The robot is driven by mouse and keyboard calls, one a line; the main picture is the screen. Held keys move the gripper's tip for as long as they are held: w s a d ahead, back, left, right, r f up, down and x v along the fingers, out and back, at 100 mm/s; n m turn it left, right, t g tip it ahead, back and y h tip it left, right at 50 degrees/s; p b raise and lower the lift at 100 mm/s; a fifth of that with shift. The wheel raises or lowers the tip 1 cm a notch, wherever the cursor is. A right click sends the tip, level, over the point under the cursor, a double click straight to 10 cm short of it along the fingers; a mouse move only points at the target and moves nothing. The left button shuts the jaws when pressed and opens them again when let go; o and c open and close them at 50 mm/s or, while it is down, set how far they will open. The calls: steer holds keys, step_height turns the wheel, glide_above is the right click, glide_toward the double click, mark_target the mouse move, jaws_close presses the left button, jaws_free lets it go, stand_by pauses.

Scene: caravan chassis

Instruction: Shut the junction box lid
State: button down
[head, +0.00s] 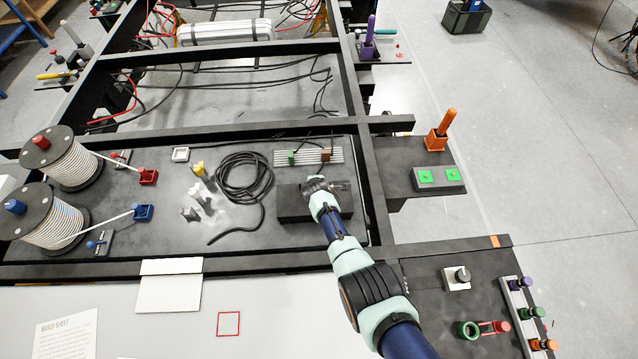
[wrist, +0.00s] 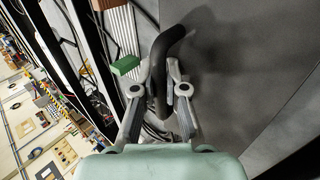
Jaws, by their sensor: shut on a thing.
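The junction box (head: 291,208) is a dark, low box at the right end of the chassis's dark panel in the head view. My gripper (head: 318,184) is over the box, and my arm hides part of it. In the wrist view, my gripper (wrist: 160,78) is shut on a curved black handle (wrist: 174,42), with a finger on each side. A broad dark grey surface (wrist: 245,65), which seems to be the lid or box, fills the right of the wrist view. How far the lid stands open cannot be told.
A ribbed terminal strip with green (head: 291,158) and brown (head: 326,155) blocks lies just behind the box. A coil of black cable (head: 243,178) lies left of it. Dark chassis rails (head: 372,190) run behind and to the right.

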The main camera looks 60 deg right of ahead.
steer(key=shift+w+d+f+b, duration=0.15)
steer(key=shift+d+f+b, duration=0.1)
steer(key=shift+f+b, duration=0.05)
steer(key=shift+g+y, duration=0.3)
steer(key=c, duration=1.2)
jaws_free()
steer(key=v, duration=1.2)
